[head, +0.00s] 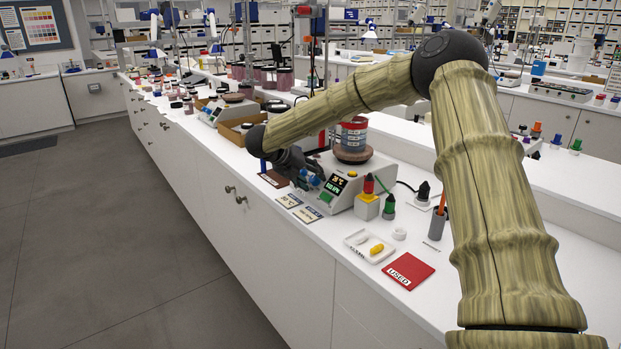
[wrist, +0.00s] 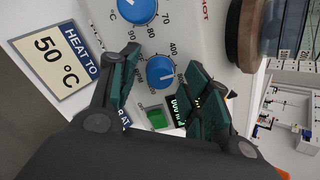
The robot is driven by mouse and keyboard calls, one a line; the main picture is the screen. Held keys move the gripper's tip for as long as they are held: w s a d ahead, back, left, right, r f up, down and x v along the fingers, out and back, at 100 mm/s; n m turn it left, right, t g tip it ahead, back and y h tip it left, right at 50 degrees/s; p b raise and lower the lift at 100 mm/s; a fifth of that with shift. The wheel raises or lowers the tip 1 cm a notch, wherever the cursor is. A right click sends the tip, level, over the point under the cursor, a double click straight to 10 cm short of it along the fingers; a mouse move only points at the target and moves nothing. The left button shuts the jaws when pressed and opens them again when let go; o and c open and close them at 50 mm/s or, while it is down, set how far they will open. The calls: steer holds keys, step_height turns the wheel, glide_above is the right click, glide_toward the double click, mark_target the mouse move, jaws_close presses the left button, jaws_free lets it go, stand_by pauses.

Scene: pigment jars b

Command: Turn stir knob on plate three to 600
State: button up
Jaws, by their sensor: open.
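The hot plate (head: 345,200) stands on the white bench with a lit display (head: 338,184) and a jar (head: 353,137) on its round top. In the wrist view its stir knob (wrist: 160,71) is blue, with "400" readable beside it; other marks are partly hidden. A second blue knob (wrist: 137,9), with a °C scale, sits above it. My gripper (wrist: 161,66) is open, its dark green fingers on either side of the stir knob; I cannot tell whether they touch it. In the head view my gripper (head: 308,180) is at the plate's front face.
A green switch (wrist: 156,118) lies just below the stir knob. A red "USED" mat (head: 408,270) and white tray (head: 369,245) lie on the bench nearer me.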

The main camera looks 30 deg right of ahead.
steer(key=v, duration=1.2)
